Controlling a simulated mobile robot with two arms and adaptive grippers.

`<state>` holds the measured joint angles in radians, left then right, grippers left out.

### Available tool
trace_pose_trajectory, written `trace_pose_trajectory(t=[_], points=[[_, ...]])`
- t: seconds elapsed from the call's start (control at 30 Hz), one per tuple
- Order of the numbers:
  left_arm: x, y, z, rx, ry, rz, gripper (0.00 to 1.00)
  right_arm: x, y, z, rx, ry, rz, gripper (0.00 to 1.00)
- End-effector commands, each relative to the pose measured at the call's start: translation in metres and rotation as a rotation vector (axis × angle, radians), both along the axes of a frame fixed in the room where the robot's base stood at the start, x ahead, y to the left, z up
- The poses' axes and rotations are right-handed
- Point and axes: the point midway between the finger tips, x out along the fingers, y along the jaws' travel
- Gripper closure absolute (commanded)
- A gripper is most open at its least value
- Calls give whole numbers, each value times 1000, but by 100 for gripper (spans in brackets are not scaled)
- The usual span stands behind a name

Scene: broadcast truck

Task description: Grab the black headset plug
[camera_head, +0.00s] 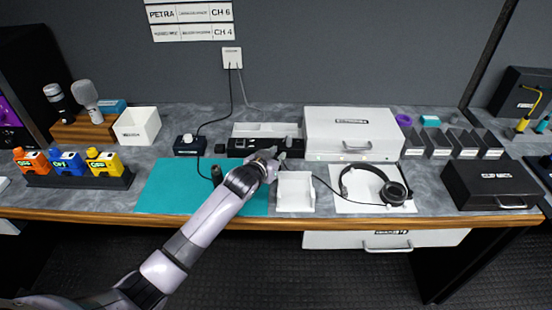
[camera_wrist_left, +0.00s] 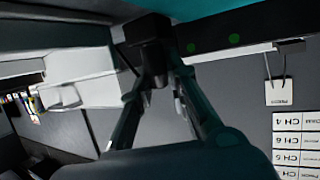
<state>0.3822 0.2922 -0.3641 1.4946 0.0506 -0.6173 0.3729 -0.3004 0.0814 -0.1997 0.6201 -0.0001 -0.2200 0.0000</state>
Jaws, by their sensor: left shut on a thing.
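The headset (camera_head: 372,185) is black and lies on a white mat (camera_head: 350,205) right of centre in the head view. Its thin black cable runs left toward the black box (camera_head: 237,147) at the back of the counter. My left gripper (camera_head: 272,155) is at this box's right end. In the left wrist view, my left gripper (camera_wrist_left: 150,48) has its fingers closed on a small, dark, blocky thing, which I take for the black headset plug (camera_wrist_left: 148,36). In the head view the gripper hides the plug. I cannot tell whether the plug touches the box. My right gripper is not in view.
A white open tray (camera_head: 295,192) stands just right of my left gripper. A large white case (camera_head: 352,134) is behind it. A black case (camera_head: 490,186) is far right.

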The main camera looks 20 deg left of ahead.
Motion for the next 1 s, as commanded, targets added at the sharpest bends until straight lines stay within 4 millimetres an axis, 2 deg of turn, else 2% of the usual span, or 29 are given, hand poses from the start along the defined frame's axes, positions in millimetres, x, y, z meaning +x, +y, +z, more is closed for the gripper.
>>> trace_pose_trajectory(t=[0.13,0.27,0.5,0.7,0.83,1.0], points=[[1,0,15,1,-5,1,100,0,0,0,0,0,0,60],[1,0,39,-2,-8,0,100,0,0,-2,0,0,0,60],[1,0,108,-1,-10,0,100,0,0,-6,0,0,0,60],[1,0,160,0,-8,1,100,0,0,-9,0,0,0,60],[1,0,181,-1,-5,0,100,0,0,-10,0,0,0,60],[1,0,195,0,-2,1,100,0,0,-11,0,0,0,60]])
